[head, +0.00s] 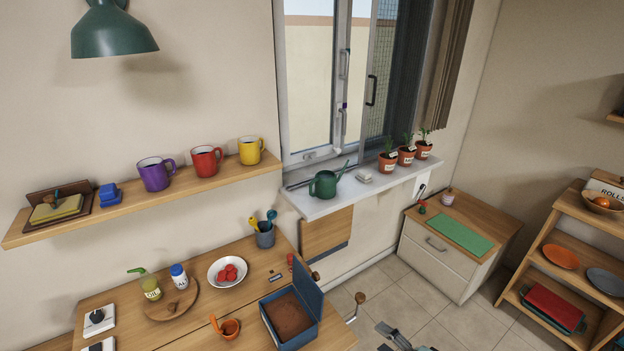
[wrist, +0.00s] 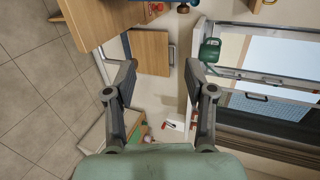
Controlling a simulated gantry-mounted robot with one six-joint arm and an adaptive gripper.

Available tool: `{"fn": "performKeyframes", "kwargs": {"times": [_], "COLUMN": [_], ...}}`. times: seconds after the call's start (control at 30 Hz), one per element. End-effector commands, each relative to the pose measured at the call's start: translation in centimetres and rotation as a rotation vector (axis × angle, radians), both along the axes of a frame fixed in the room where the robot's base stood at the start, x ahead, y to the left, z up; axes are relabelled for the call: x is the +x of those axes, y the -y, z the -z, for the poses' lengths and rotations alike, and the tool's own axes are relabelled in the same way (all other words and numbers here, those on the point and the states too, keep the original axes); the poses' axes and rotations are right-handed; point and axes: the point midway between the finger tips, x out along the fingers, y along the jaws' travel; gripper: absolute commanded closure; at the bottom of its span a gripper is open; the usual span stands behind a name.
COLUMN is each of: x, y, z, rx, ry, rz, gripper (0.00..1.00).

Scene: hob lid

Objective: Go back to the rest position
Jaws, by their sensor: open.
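My gripper (wrist: 161,68) is open in the wrist view, its two dark fingers wide apart with nothing between them. In the head view only grey parts of it show at the bottom edge, right of the wooden worktop (head: 190,333), over the tiled floor. It touches nothing that I can see. The blue box (head: 271,325) on the worktop stands with its lid up and something brown inside.
A green watering can (head: 323,184) and several potted plants stand on the sill (head: 305,204). A low cabinet (head: 440,262) with a green mat is at the right, beside a shelf rack (head: 545,238). Tiled floor (head: 465,328) lies open between.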

Motion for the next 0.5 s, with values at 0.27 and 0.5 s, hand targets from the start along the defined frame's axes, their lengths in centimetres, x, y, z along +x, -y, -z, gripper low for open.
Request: {"fn": "performKeyframes", "kwargs": {"times": [0.27, 0.5], "x": [-1.2, -4.2], "y": [-7.7, -12.9], "z": [-0.6, -3.3], "rx": [-0.432, -0.833], "ry": [0.074, 0.180], "rz": [-0.139, -0.214], "gripper": [0.45, 0.45]}}
